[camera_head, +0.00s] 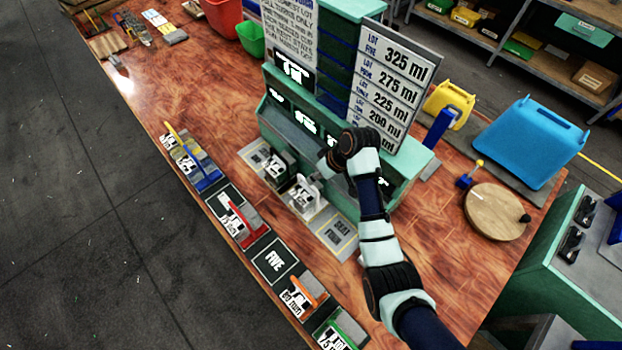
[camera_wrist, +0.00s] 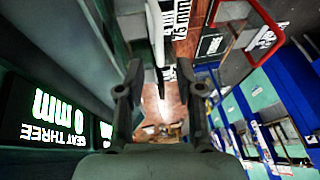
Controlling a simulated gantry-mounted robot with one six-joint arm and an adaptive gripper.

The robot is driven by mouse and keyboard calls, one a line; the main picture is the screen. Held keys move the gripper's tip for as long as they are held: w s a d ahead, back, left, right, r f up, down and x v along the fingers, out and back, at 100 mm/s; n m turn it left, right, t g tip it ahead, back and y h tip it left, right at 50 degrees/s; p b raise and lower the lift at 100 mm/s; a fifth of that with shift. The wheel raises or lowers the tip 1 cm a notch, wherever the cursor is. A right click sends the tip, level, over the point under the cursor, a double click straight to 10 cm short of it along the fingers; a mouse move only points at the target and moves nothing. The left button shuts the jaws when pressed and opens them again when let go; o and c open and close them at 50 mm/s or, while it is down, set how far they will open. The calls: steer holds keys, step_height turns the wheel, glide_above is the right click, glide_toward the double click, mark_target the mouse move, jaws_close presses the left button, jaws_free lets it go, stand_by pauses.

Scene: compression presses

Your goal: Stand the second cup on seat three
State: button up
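My gripper (camera_head: 318,178) is low in front of the green press console (camera_head: 262,118), near the third pad from the left. In the wrist view its two fingers (camera_wrist: 160,80) stand apart, with the wooden table showing between them. A white and grey piece (camera_head: 303,196) stands on that pad, just below my gripper; I cannot tell whether they touch. A display reading SEAT THREE, 0 mm (camera_wrist: 55,125) is left of the fingers. The pad marked SEAT FOUR (camera_head: 340,234) is bare. Which piece is the second cup is unclear.
A row along the table's front edge holds pieces with blue (camera_head: 208,180), red (camera_head: 236,222), orange (camera_head: 308,290) and green (camera_head: 345,322) parts. A dark square marked FIVE (camera_head: 274,260) is empty. A volume board (camera_head: 392,85) stands behind the console. A round wooden block (camera_head: 495,212) is at right.

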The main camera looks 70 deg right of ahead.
steer(key=v, duration=0.6)
steer(key=w+a+r+n+t+h, duration=0.1)
steer(key=w+a+r, duration=0.3)
steer(key=a, duration=0.6)
steer(key=w+a+r+n+t, duration=0.2)
steer(key=w+a, duration=0.4)
steer(key=a, duration=0.3)
steer(key=w+a+r+n+t+h, duration=0.1)
steer(key=w+a+r, duration=0.35)
steer(key=a, duration=0.55)
steer(key=s+a+r+t+y, duration=0.1)
steer(key=a+r+t, duration=0.1)
steer(key=a, duration=0.4)
steer(key=s+a+r+n+t+y, duration=0.1)
steer(key=a+r, duration=0.3)
steer(key=a, duration=0.3)
steer(key=shift+s+a+r+n+t, duration=0.2)
steer(key=shift+s+r+n+t, duration=0.1)
steer(key=shift+s+r+t, duration=0.1)
steer(key=shift+f, duration=0.1)
